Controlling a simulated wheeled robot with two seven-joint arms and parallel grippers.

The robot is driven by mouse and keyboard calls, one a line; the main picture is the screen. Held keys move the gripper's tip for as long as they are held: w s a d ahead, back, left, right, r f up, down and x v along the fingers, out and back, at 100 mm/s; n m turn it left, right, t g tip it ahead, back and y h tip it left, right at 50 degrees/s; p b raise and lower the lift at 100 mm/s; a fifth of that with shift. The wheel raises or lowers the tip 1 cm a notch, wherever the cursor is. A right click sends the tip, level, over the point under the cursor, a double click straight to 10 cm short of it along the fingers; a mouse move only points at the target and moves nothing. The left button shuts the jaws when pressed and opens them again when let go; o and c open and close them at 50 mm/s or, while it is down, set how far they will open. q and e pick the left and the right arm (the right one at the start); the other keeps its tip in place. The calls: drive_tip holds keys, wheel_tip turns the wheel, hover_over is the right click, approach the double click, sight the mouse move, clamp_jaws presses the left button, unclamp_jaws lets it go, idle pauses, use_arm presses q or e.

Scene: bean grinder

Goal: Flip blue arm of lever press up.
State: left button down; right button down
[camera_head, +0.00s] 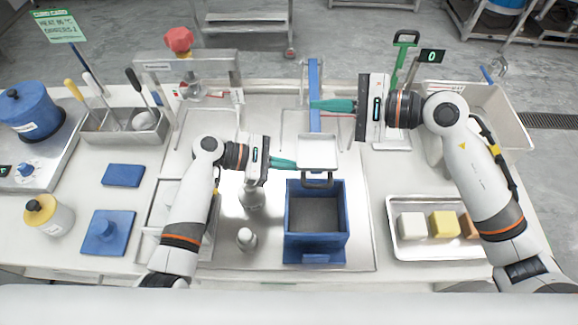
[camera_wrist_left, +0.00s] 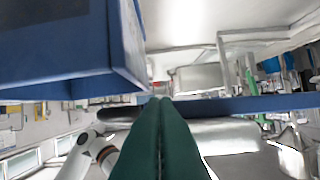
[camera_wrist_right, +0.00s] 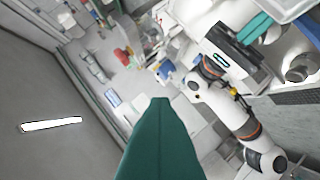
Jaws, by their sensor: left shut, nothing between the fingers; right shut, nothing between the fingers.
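The lever press stands in the middle of the metal tray, and its long blue arm (camera_head: 314,75) extends toward the back in the head view. A blue bar (camera_wrist_left: 250,104) that appears to be this arm crosses behind the fingers in the left wrist view. My right gripper (camera_head: 313,105) is shut and empty, its green fingers overlapping the blue arm from the right; contact cannot be told. My left gripper (camera_head: 293,163) is shut and empty, left of the press's white plate (camera_head: 317,150).
A blue open box (camera_head: 315,252) stands in front of the press, close to my left fingers. A tray of blocks (camera_head: 405,247) is at right, a grey bin (camera_head: 505,100) behind it. Bottles stand near the left arm. A utensil holder (camera_head: 95,130) is at left.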

drive_tip(key=c, duration=1.5)
unclamp_jaws()
drive_tip(key=shift+o, duration=0.2)
